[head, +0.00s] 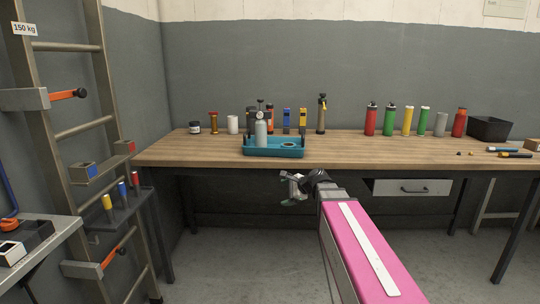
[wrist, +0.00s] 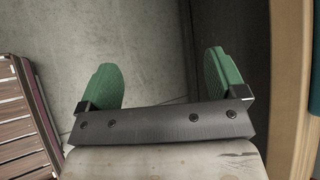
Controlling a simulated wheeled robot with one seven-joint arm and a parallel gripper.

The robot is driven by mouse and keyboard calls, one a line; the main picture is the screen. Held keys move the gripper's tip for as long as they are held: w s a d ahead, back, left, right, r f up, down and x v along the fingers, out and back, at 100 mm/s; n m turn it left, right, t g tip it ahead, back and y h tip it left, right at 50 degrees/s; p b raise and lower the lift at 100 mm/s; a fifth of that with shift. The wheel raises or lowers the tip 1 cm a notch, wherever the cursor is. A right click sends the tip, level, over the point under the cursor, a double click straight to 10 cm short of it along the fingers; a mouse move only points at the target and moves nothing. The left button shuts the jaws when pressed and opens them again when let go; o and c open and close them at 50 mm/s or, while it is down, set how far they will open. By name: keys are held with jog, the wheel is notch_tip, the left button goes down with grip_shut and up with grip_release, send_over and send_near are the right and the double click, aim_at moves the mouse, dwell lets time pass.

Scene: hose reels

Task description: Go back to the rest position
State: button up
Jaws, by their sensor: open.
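My gripper (head: 292,190) hangs in front of the workbench (head: 200,152), a little below the level of its top, at the end of my pink arm in the head view. In the wrist view my gripper (wrist: 163,82) shows two green finger pads spread wide apart. Nothing is between the fingers. Bare grey floor shows beyond them.
A teal tray (head: 275,151) with bottles stands on the bench. Colored cylinders (head: 407,120) and a black bin (head: 489,128) are to its right. A ladder (head: 75,130) and small shelf (head: 122,210) stand left. The floor (head: 230,260) before the bench looks clear.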

jog(key=s+d+f+n+g+h, duration=0.3)
jog(key=s+d+f+n+h, duration=0.1)
jog(key=s+f+n, duration=0.3)
jog(key=s+d+f+n+g+h, duration=0.3)
jog(key=s+d+f+n, duration=0.4)
jog(key=s+f, duration=0.4)
notch_tip(320, 180, down, 3)
jog(key=shift+s+d+n+g+h, duration=0.2)
jog(key=shift+d+n+g+h, duration=0.1)
jog(key=shift+h, duration=0.5)
